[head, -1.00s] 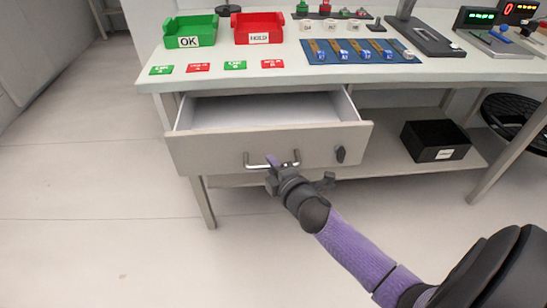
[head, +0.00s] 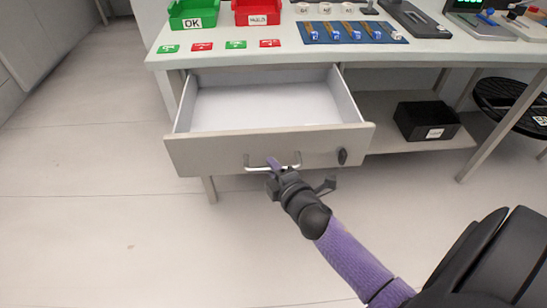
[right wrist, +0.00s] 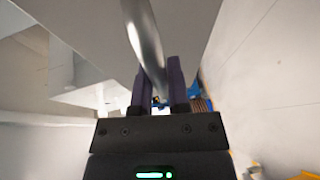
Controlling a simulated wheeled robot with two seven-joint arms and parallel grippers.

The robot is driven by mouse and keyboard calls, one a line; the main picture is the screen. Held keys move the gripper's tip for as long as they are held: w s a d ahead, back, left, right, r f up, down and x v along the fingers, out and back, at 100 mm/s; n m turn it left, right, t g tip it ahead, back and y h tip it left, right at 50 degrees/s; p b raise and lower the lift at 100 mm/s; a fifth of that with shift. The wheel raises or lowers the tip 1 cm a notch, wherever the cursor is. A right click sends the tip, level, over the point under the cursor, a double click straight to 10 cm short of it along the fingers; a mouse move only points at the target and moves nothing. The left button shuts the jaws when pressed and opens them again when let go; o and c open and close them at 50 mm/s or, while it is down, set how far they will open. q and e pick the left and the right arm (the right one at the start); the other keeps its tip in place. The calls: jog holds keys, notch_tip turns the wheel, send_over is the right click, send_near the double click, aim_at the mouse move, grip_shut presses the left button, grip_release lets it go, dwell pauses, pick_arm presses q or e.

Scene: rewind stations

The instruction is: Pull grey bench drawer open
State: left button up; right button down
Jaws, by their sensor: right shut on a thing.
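The grey bench drawer (head: 215,152) stands well out from under the bench top, and its white inside (head: 265,106) looks empty. Its metal bar handle (head: 258,168) is on the front face, with a dark knob or lock (head: 342,156) to the right of it. My right gripper (head: 276,169) is shut on the handle near the bar's middle. In the right wrist view the shiny bar (right wrist: 143,38) runs between the two purple fingers (right wrist: 158,88). My left gripper is not in view.
The bench top (head: 300,52) carries a green OK bin (head: 193,14), a red bin (head: 258,13), small cards and a blue mat (head: 352,33). A black box (head: 426,121) sits on the lower shelf. A black stool (head: 515,105) is at right. The floor in front is clear.

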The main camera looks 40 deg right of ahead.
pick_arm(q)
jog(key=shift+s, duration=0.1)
pick_arm(e)
jog(key=c, duration=0.6)
grip_release()
jog(key=shift+s+r, duration=0.1)
jog(key=shift+s, duration=0.25)
pick_arm(q)
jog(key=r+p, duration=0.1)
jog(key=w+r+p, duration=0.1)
jog(key=p, duration=0.1)
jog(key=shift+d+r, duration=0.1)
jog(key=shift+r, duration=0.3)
pick_arm(e)
jog(key=v, duration=0.9)
jog(key=shift+s, duration=0.15)
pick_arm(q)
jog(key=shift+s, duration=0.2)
